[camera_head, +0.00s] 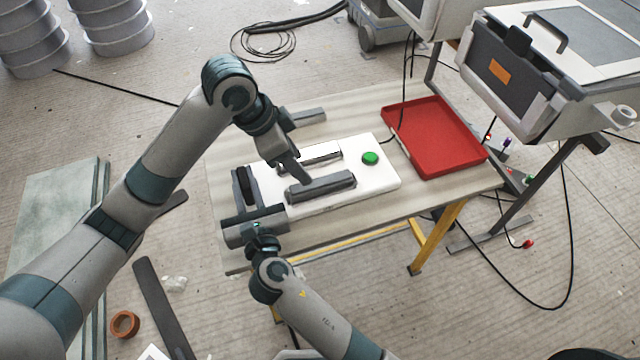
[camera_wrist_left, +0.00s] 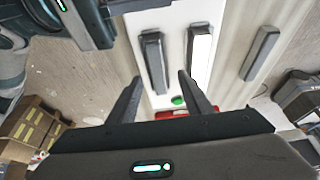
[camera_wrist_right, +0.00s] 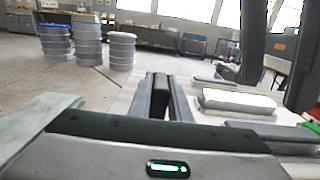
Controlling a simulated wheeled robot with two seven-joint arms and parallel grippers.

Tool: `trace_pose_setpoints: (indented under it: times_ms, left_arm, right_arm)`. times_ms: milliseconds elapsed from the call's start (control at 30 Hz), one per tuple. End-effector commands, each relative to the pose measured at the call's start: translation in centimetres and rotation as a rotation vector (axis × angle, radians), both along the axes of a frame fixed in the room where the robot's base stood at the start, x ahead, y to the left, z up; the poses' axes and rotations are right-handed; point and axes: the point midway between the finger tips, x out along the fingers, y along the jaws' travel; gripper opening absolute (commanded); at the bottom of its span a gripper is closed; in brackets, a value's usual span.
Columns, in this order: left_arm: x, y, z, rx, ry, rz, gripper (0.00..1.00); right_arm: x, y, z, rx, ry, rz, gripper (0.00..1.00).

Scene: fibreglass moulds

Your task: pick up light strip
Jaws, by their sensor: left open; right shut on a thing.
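A light strip with a bright white face (camera_head: 318,153) lies on a white base plate (camera_head: 380,180); it also shows in the left wrist view (camera_wrist_left: 200,58). A dark grey bar (camera_head: 325,187) lies nearer on the same plate and shows in the left wrist view (camera_wrist_left: 152,62). My left gripper (camera_head: 298,172) is open and empty above the plate, close to these two bars. My right gripper (camera_head: 243,185) is at the plate's left end, shut on a dark bar (camera_wrist_right: 160,87). The fingers hide much of that bar.
A green button (camera_head: 370,158) sits on the plate's right part. A red tray (camera_head: 437,135) stands at the table's right. Another grey bar (camera_head: 306,117) lies on the table (camera_head: 370,98) behind the plate. The table's front right is clear.

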Motion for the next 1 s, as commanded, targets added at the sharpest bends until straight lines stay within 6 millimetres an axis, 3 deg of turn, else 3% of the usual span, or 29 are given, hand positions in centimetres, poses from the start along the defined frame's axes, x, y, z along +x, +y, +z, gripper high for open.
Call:
trace_pose_setpoints:
  times_ms: [200,667,1000]
  left_arm:
    - [0.2,-0.7,-1.8,0.001,0.001,0.0,0.45]
    - [0.2,-1.1,-2.4,0.0,0.001,-0.001,0.45]
    - [0.1,-2.9,-5.9,0.0,0.002,0.0,0.45]
  right_arm:
    - [0.0,0.0,0.1,0.0,-0.001,0.0,0.0]
    - [0.0,0.0,0.1,0.0,-0.001,0.0,0.0]
    - [0.0,0.0,0.1,0.0,-0.001,0.0,0.0]
